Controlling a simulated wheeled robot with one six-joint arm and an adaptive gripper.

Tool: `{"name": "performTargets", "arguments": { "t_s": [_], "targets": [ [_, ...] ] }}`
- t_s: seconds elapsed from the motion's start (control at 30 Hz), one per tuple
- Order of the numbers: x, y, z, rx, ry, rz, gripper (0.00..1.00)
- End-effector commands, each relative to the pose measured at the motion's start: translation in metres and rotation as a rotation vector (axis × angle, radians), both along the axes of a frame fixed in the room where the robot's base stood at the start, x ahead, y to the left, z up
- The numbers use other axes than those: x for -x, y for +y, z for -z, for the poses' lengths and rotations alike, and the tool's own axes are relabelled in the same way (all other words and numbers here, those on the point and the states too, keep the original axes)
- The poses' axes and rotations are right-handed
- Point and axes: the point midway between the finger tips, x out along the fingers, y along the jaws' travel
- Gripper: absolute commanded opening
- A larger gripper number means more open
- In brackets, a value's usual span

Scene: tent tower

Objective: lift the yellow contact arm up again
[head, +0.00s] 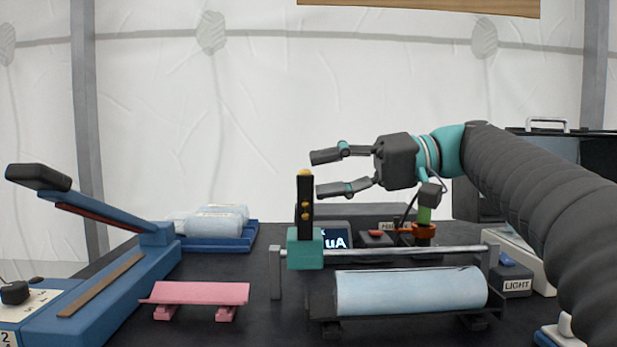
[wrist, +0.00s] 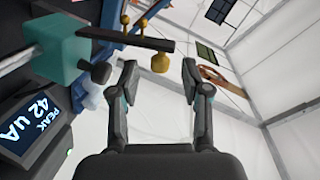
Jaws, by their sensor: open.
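The contact arm (head: 305,213) is a black bar with yellow knobs, standing upright from a teal block (head: 305,248) on a metal rail. In the wrist view the bar (wrist: 147,41) juts out from the teal block (wrist: 58,50), with a rounded gold knob (wrist: 160,63) near its end. My gripper (head: 318,173) is open and empty, just right of the bar's upper part, its fingers pointing left. In the wrist view the gold knob shows between and beyond the fingertips of my gripper (wrist: 160,72). I see no contact.
A pale blue roll (head: 410,290) lies in a cradle below the rail (head: 400,251). Behind are a display (wrist: 30,125) reading PEAK 42 uA and an orange-collared green post (head: 424,222). A pink rack (head: 200,293) and blue sealer (head: 120,275) stand left. Air above the bar is free.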

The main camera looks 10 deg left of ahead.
Motion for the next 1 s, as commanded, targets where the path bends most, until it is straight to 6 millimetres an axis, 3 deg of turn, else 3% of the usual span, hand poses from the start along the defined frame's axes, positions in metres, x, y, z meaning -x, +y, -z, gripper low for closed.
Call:
{"name": "performTargets", "arguments": {
  "t_s": [0.2,0.4,0.6,1.0],
  "targets": [
    [-0.012,-0.044,-0.008,0.000,-0.001,0.004,0.47],
    [-0.017,-0.070,-0.012,0.000,0.001,0.003,0.47],
    [-0.019,-0.080,-0.014,-0.001,-0.001,0.001,0.47],
    [-0.019,-0.080,-0.015,-0.001,-0.001,0.001,0.47]
  ]
}}
